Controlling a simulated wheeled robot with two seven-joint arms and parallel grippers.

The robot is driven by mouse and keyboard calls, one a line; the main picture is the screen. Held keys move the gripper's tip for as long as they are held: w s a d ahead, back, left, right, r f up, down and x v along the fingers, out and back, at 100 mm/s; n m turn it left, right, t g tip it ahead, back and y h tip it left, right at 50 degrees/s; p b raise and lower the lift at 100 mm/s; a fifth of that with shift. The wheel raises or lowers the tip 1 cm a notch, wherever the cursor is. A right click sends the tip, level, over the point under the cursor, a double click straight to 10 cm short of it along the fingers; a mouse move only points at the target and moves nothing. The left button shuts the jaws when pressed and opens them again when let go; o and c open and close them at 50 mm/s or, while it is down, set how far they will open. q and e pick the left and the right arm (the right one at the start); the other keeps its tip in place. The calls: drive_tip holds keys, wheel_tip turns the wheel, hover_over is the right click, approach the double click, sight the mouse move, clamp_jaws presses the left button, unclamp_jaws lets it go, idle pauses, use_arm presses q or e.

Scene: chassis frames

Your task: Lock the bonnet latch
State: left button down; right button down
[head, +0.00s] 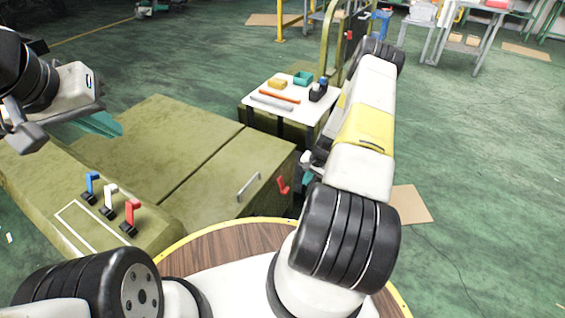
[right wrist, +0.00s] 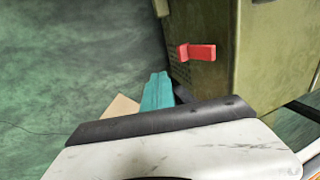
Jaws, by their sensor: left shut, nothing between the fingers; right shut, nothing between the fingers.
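The green bonnet (head: 215,170) is a box-like body with a silver bar handle (head: 248,187) on its top. A red latch (head: 283,185) sits on its right side; the right wrist view shows it as a red L-shaped tab (right wrist: 200,52) standing out from the green side wall. My right gripper (right wrist: 157,92), with teal fingers, is shut and empty, below and left of the red latch and apart from it. In the head view my right arm mostly hides it. My left gripper (head: 103,124) is shut and empty above the green body at the left.
Blue, white and red levers (head: 110,203) stand on the green panel at the left. A white table (head: 292,98) with a yellow block, green tray and tools is behind the bonnet. A cardboard sheet (head: 411,205) lies on the floor at right. The right floor is mostly clear.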

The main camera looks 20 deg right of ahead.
sight(289, 190)
drive_tip(key=w+a+f, duration=0.4)
drive_tip(key=f, duration=0.6)
drive_tip(key=shift+w+a, duration=0.15)
drive_tip(key=shift+w, duration=0.2)
drive_tip(key=shift+w+a+f, duration=0.25)
drive_tip(key=shift+w+f, duration=0.05)
drive_tip(key=shift+f, duration=0.2)
drive_tip(key=shift+w+a+f, duration=0.25)
drive_tip(key=shift+w+f, duration=0.05)
drive_tip(key=shift+f, duration=0.2)
drive_tip(key=shift+s+d, duration=0.1)
